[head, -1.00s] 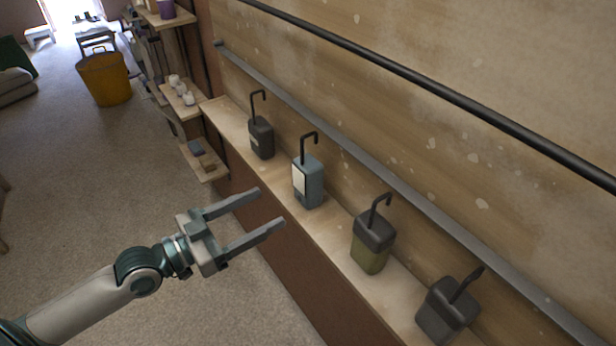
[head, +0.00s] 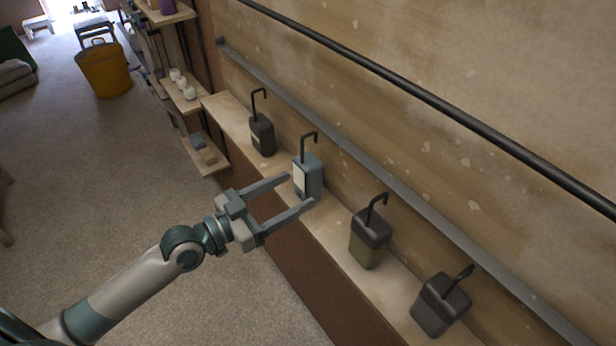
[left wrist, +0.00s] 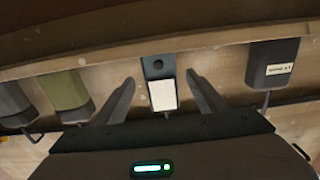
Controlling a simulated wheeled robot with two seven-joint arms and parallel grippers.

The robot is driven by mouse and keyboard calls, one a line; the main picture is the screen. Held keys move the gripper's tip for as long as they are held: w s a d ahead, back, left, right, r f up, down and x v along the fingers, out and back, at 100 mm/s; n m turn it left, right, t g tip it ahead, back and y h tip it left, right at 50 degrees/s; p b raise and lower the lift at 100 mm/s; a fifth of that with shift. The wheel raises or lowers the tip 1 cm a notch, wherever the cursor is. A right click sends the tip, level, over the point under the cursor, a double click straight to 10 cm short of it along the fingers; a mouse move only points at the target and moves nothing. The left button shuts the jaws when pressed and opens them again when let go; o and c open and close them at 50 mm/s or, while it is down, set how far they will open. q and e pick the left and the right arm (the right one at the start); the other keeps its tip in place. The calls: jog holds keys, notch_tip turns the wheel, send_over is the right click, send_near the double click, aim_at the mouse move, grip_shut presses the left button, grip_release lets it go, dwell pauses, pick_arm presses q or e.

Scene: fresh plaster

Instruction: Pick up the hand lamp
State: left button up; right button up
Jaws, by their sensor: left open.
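The hand lamp, a blue-grey box with a white front panel and dark hook (head: 314,178), stands upright on a wooden ledge (head: 330,232). In the left wrist view the lamp (left wrist: 161,72) appears between my fingers, its white panel facing the camera. My left gripper (head: 300,189) is open and empty, its fingertips close to the lamp's front, one towards each side. The near finger covers a little of the lamp's lower edge in the head view. I cannot tell whether either finger touches it. My right gripper is not in view.
A dark hooked lamp (head: 262,137) stands farther back, a green one (head: 368,245) and another dark one (head: 439,305) nearer. A grey rail (head: 400,185) and black rail (head: 440,105) run along the wall. Small shelves (head: 206,160) stand beyond the ledge.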

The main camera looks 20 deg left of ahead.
aim_at(300, 187)
pick_arm(q)
jog(key=shift+w+d+r+p, duration=0.2)
jog(key=shift+w+d+p, duration=0.15)
jog(key=shift+w+p, duration=0.1)
jog(key=p+x, duration=0.1)
jog(key=x, duration=0.2)
jog(key=shift+w+p, duration=0.1)
jog(key=shift+p, duration=0.2)
jog(key=shift+w+d+f, duration=0.15)
jog(key=shift+w+d, duration=0.15)
jog(key=shift+w, duration=0.05)
jog(key=c, duration=1.3)
